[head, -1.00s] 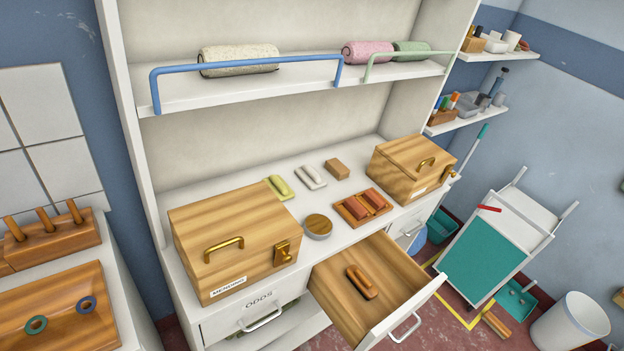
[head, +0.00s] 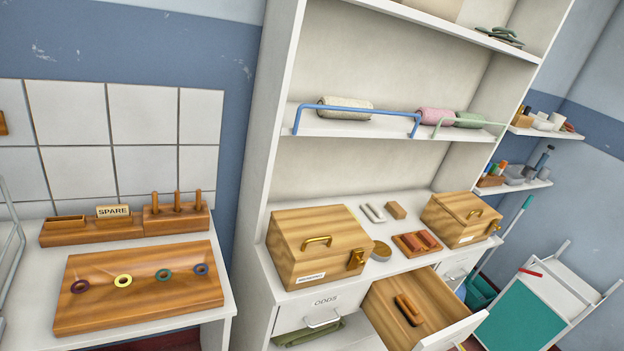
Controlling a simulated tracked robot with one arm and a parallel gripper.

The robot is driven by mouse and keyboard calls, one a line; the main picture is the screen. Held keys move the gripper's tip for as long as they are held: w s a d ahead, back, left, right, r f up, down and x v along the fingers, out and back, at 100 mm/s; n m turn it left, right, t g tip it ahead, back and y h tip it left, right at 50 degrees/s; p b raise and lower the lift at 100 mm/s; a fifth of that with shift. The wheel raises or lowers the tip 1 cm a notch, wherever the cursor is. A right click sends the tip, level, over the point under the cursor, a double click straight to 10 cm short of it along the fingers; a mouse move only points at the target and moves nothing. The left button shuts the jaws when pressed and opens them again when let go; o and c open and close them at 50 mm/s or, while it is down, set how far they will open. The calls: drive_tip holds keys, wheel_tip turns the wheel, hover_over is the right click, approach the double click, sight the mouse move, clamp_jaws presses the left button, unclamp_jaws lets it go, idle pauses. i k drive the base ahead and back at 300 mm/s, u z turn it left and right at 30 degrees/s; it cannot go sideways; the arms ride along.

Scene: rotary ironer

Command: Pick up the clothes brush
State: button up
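A brown oblong wooden piece with rounded ends (head: 409,309) lies in the open wooden drawer (head: 432,291) at the lower right; it looks like the clothes brush, but its bristles do not show. The drawer is pulled out from below the cabinet counter, and nothing else shows inside it. My gripper is not in view.
A left worktop holds a board with coloured rings (head: 140,290). A folded cart (head: 535,310) stands right.

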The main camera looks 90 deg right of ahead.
sight(408, 311)
drive_tip(key=k, duration=1.65)
drive_tip(key=z, duration=2.35)
drive_tip(key=i, duration=1)
